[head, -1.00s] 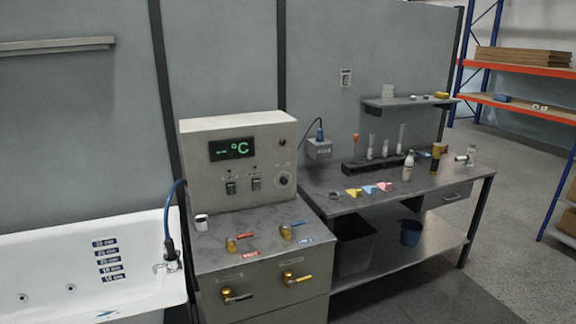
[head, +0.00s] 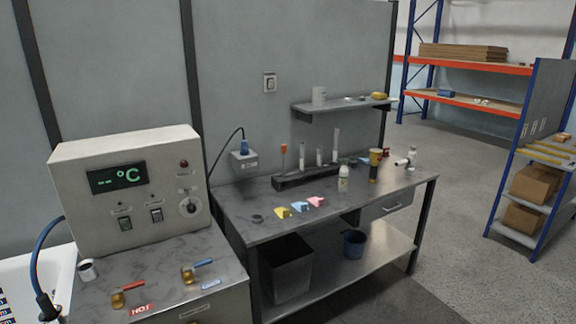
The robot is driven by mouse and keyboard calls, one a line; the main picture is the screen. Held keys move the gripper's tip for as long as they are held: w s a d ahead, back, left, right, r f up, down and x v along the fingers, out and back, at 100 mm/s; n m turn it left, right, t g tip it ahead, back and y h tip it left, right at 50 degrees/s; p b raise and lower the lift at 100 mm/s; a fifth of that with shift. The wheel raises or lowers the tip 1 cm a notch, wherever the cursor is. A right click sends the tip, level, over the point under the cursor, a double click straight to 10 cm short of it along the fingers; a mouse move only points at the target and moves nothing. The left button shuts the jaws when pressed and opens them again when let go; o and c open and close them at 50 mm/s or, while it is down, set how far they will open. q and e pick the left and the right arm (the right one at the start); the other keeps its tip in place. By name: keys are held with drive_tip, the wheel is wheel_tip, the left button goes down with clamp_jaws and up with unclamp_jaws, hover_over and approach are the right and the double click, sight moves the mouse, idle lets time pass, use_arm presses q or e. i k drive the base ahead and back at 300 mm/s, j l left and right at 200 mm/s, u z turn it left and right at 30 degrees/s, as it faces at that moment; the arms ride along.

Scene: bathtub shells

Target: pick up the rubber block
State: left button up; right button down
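I cannot tell for sure which thing is the rubber block. Small yellow (head: 282,213), blue (head: 299,207) and pink (head: 316,202) pieces lie in a row near the front edge of the workbench (head: 345,218). A small dark round piece (head: 257,218) lies left of them. A yellow item (head: 379,96) rests on the right end of the wall shelf (head: 340,106). A blue item (head: 445,93) lies on the far orange rack. Neither of my grippers is in view.
A dark rack with tubes (head: 305,178), a white bottle (head: 343,179) and a yellow-black item (head: 375,166) stand on the bench. A control cabinet (head: 128,185) and bathtub (head: 30,280) are at left. Floor between is open.

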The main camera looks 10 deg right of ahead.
sight(352, 163)
drive_tip(key=i+l+z, duration=0.2)
drive_tip(key=i+l, duration=1.75)
drive_tip(key=l, duration=0.15)
drive_tip(key=u, duration=2.75)
drive_tip(key=z, duration=2.75)
